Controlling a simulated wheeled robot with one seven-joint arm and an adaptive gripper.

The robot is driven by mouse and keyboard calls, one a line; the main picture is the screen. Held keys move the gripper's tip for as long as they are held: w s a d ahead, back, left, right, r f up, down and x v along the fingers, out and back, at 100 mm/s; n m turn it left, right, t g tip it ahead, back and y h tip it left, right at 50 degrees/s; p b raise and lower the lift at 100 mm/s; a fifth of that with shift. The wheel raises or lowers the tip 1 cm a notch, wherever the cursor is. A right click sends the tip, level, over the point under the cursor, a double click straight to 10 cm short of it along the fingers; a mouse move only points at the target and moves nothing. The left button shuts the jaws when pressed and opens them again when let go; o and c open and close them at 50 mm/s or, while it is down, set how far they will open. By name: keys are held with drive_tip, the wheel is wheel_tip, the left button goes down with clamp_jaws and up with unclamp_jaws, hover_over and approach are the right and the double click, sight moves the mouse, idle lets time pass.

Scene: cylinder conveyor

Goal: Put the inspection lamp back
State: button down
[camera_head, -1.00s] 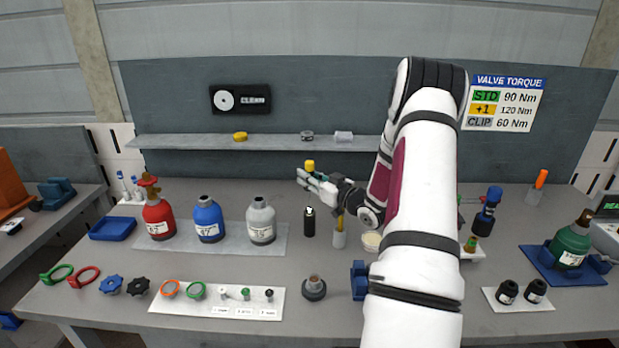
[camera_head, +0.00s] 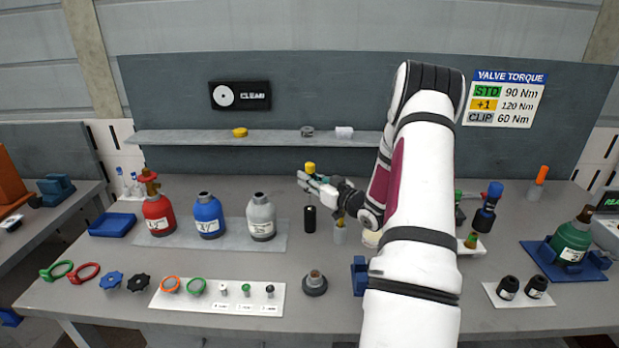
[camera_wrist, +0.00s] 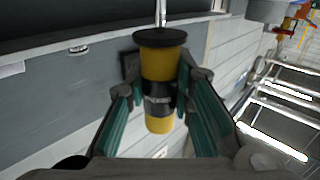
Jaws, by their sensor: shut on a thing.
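The inspection lamp appears to be the yellow cylinder with a black band and a wide black end in the wrist view (camera_wrist: 160,68). My gripper (camera_wrist: 158,92) is shut on it, with one green-padded finger on each side. In the head view the lamp's yellow end (camera_head: 309,167) shows just above the fingers of my gripper (camera_head: 313,181), which point left over the back of the table.
A grey shelf (camera_head: 200,141) with small parts runs along the back panel. Red (camera_head: 158,223), blue (camera_head: 207,222) and grey (camera_head: 260,224) bottles stand to the left. A grey socket (camera_head: 314,286) sits nearer the front.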

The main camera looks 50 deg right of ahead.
sight(310, 164)
drive_tip(key=shift+f, duration=0.3)
drive_tip(key=c, duration=1.3)
unclamp_jaws()
drive_tip(key=shift+s+r+p, duration=0.1)
drive_tip(key=shift+r+p, duration=1.75)
drive_tip(key=shift+r, duration=1.15)
